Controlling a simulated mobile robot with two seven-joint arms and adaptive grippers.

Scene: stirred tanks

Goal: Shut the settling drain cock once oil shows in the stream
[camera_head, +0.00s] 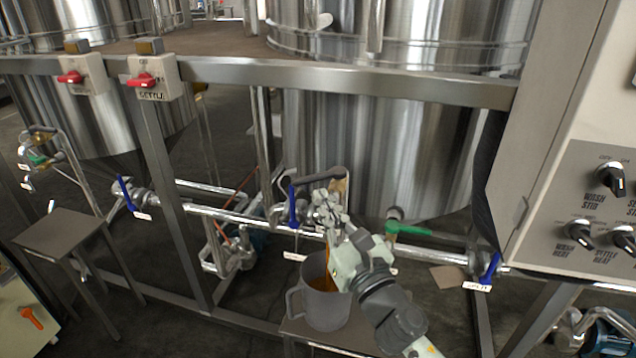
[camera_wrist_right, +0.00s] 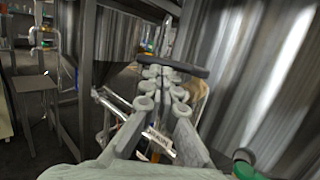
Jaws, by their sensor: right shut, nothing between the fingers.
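My right gripper (camera_head: 328,202) is shut and empty, in front of the piping below the big steel tank (camera_head: 370,150). In the right wrist view its closed fingers (camera_wrist_right: 165,85) reach toward a dark grey curved bar (camera_wrist_right: 172,68), which also shows in the head view (camera_head: 318,178); I cannot tell whether they touch. A white tag (camera_wrist_right: 158,142), its lettering hard to read, sits below the fingers. The drain cock is mostly hidden behind my gripper. An amber-brown stream (camera_head: 328,262) falls into a grey jug (camera_head: 322,305); it shows orange in the wrist view (camera_wrist_right: 155,153). My left gripper is out of view.
A blue-handled valve (camera_head: 292,206) is just left of my gripper and a green handle (camera_head: 408,230) to its right. The jug stands on a low stand (camera_head: 300,328). A steel frame beam (camera_head: 350,80) crosses above. A control panel (camera_head: 590,180) is at right.

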